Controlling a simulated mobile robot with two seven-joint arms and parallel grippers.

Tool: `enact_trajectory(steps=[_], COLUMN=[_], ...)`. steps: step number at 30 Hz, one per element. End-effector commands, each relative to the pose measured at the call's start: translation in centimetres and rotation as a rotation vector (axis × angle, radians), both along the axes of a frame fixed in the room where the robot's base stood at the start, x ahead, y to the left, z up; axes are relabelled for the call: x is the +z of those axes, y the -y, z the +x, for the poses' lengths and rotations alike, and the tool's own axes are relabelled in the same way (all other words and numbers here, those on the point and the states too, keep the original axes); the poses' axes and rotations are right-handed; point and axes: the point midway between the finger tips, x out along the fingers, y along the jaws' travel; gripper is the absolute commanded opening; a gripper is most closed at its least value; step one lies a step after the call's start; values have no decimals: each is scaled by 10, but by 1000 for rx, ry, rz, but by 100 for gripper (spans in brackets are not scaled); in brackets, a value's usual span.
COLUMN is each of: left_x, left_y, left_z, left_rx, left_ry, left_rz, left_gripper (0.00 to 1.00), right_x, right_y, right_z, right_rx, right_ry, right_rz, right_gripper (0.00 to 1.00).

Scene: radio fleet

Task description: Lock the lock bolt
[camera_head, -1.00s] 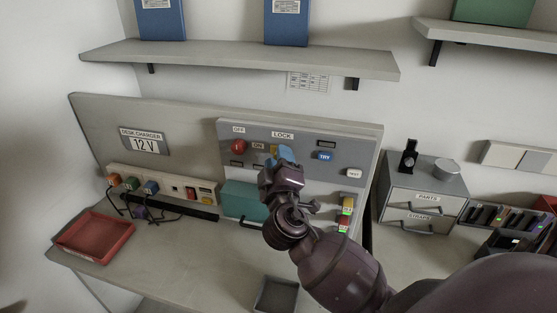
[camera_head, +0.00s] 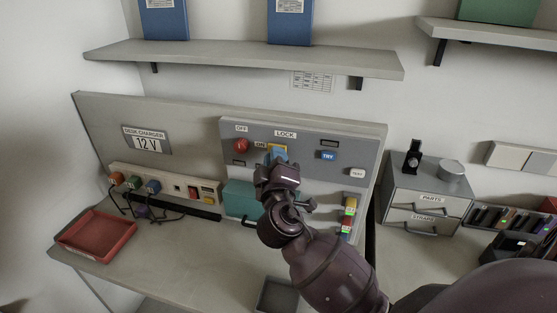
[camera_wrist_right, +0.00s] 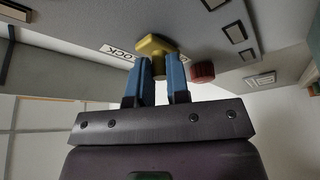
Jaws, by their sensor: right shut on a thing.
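The lock bolt has a yellow handle (camera_wrist_right: 155,45) on the grey panel (camera_head: 222,140) under the LOCK label (camera_head: 285,134). In the head view a little of its yellow shows above my fingers. My right gripper (camera_head: 277,154) reaches up to the panel. In the right wrist view its blue fingers (camera_wrist_right: 160,82) are shut on the stem of the yellow handle, one on each side. The fingers and hand hide most of the bolt in the head view. My left gripper is not in view.
A red knob (camera_head: 241,146) sits left of the bolt and a blue TRY button (camera_head: 327,155) right of it. Below are a teal box (camera_head: 240,198) and a socket strip with cables (camera_head: 165,189). A red tray (camera_head: 97,236) stands at the left. The desk middle is clear.

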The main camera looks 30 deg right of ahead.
Motion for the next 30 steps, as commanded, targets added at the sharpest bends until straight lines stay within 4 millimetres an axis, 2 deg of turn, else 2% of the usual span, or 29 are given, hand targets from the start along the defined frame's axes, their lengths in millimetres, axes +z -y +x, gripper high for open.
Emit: enact_trajectory(steps=[2, 3, 7, 8, 16, 20, 30], left_x=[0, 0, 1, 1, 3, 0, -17], left_y=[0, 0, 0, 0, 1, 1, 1], left_z=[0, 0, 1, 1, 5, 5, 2], left_rx=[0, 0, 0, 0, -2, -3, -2], left_ry=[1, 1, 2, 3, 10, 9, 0], left_rz=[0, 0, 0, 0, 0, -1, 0], left_gripper=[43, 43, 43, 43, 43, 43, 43], right_x=[1, 1, 1, 1, 0, -3, -17], right_y=[-2, -2, -2, -2, -2, -6, -35], right_z=[1, 1, 1, 1, 0, -7, -56], right_rx=[7, 8, 7, 6, 5, 5, 6], right_ry=[2, 2, 2, 2, 0, 0, -2], right_rz=[-1, -1, -1, 0, 0, 1, 5], right_gripper=[0, 21, 41, 42, 42, 42, 42])
